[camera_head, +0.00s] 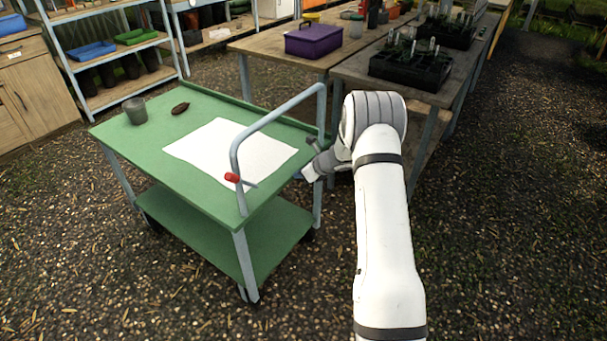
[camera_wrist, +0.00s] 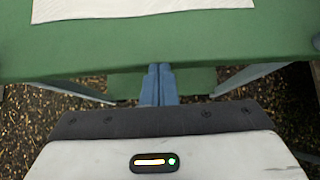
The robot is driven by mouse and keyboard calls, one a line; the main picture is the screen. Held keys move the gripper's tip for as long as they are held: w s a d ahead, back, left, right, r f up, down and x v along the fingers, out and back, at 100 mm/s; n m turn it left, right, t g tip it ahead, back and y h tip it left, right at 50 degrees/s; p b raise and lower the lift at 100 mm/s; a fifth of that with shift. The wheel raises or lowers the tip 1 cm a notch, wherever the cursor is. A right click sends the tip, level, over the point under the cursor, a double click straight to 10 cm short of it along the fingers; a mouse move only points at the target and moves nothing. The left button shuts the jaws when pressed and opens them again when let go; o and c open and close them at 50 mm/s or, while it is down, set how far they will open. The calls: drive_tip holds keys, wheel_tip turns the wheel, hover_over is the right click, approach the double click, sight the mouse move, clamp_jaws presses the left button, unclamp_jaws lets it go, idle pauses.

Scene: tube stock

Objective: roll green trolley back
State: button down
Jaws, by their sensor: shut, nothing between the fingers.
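The green trolley (camera_head: 150,155) stands upright on the gravel left of my arm, with a green top and a lower shelf (camera_head: 265,235). A grey push handle (camera_head: 280,110) arches up at its near right end. A red-tipped lever (camera_head: 232,177) sits on the handle's near post. My gripper (camera_head: 307,174) is at the trolley's right end, beside the handle, with its tips hard to see in the head view. In the wrist view its blue fingers (camera_wrist: 158,80) are together and empty, their tips at the green top's edge (camera_wrist: 230,55). I cannot tell whether they touch it.
A white sheet (camera_head: 225,148), a grey cup (camera_head: 135,110) and a dark brown object (camera_head: 180,108) lie on the trolley top. Wooden tables with a purple box (camera_head: 314,40) and black plant trays (camera_head: 410,65) stand close behind. Open gravel (camera_head: 500,220) lies at right and in front.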

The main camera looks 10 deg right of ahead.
drive_tip(key=s+d+f+v, duration=0.1)
drive_tip(key=f+v, duration=0.1)
drive_tip(key=v, duration=1.1)
drive_tip(key=s+a+r+n+g+p, duration=0.2)
drive_tip(key=s+a+r+n, duration=0.35)
drive_tip(key=s+r, duration=0.25)
drive_tip(key=s+a+r+n+g+p, duration=0.2)
drive_tip(key=s+a+r+n, duration=0.3)
drive_tip(key=s+r+n, duration=0.3)
drive_tip(key=s+r+n+h+p, duration=0.2)
drive_tip(key=s+r+n, duration=0.3)
drive_tip(key=s, duration=0.5)
drive_tip(key=s+r+n+h+p, duration=0.2)
drive_tip(key=s+r+n+h, duration=0.2)
drive_tip(key=s+n, duration=0.5)
drive_tip(key=s+r, duration=0.1)
drive_tip(key=s, duration=0.1)
drive_tip(key=shift+s+d+p, duration=0.25)
drive_tip(key=shift+s+p, duration=0.05)
